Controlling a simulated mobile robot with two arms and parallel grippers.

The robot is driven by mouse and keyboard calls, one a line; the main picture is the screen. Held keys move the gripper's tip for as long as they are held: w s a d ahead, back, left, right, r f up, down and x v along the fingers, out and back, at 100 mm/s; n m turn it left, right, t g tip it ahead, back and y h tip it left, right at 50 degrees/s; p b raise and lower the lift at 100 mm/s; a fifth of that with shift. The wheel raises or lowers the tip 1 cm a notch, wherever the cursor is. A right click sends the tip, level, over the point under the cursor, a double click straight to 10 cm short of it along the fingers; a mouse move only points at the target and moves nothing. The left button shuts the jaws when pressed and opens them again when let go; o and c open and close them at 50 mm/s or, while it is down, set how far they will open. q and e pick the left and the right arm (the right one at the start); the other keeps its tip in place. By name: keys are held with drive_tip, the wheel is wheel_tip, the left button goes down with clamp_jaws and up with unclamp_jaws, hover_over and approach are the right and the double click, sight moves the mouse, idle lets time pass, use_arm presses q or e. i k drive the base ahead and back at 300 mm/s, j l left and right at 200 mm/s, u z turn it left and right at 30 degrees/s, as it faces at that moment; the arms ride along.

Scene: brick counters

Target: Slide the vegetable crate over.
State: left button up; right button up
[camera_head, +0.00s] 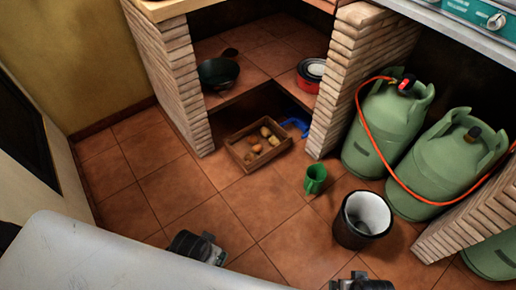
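The vegetable crate (270,159) is a small brown wooden box on the tiled floor, in front of the low opening between two brick pillars. Several yellowish-brown vegetables (254,149) lie in it. My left gripper (211,246) shows as dark and grey parts at the bottom, left of centre, well short of the crate. My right gripper (357,284) is partly cut off by the bottom edge, below the bin. Both are apart from the crate. Their fingers are too small or hidden to tell whether they are open.
A blue object (297,126) lies close behind the crate's right side. Brick pillars (181,85) flank the opening. The floor left of the crate is clear.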

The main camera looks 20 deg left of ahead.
sight(238, 148)
drive_tip(key=i+j, duration=0.2)
drive_tip(key=i, duration=0.3)
drive_tip(key=i+j+z, duration=0.1)
drive_tip(key=i, duration=0.4)
drive_tip(key=j, duration=0.15)
